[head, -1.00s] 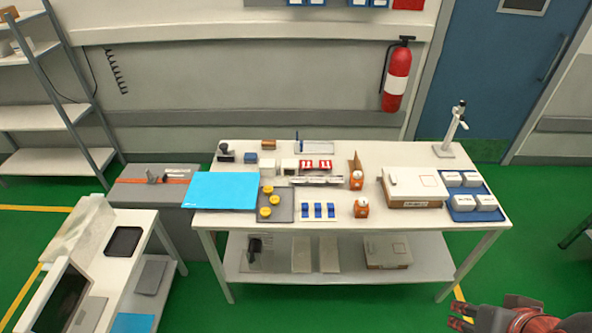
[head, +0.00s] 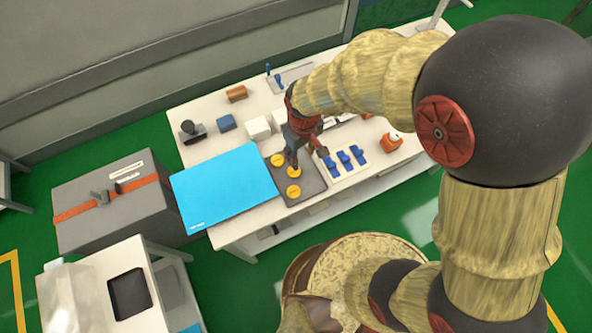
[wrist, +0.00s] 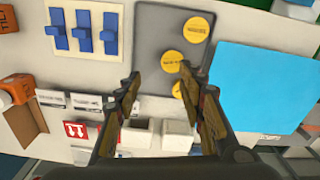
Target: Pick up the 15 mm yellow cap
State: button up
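Several yellow caps lie on a dark grey tray (head: 311,186) on the table: a far cap (head: 277,160), a middle cap (head: 294,172) and a near cap (head: 293,191). In the wrist view they show as an upper cap (wrist: 196,29), a middle cap (wrist: 172,61) and a lower cap (wrist: 178,90), partly hidden by a finger. Their labels are too small to read, so I cannot tell which is 15 mm. My gripper (head: 308,158) is over the tray's far right side, fingers pointing down. In the wrist view my gripper (wrist: 157,74) is open and empty.
A blue mat (head: 225,185) lies left of the tray. A white board with blue clips (head: 343,160) is to its right, with an orange item (head: 391,142) beyond. White boxes (head: 258,127) stand behind the tray. A grey case (head: 120,205) stands left of the table.

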aim_at(294, 171)
jog(key=f, duration=0.1)
jog(key=a+f, duration=0.1)
jog(key=f, duration=0.1)
jog(key=shift+s+a+f, duration=0.25)
jog(key=shift+s+a, duration=0.05)
jog(key=shift+a, duration=0.05)
jog(key=shift+s+a+f+b, duration=0.1)
jog(key=shift+f+b, duration=0.5)
jog(key=shift+f, duration=1)
jog(key=shift+s+a+f+b, duration=0.1)
jog(key=shift+f+b, duration=0.45)
jog(key=shift+f, duration=1)
jog(key=shift+r, duration=0.1)
jog(key=shift+c, duration=0.6)
jog(key=c, duration=0.4)
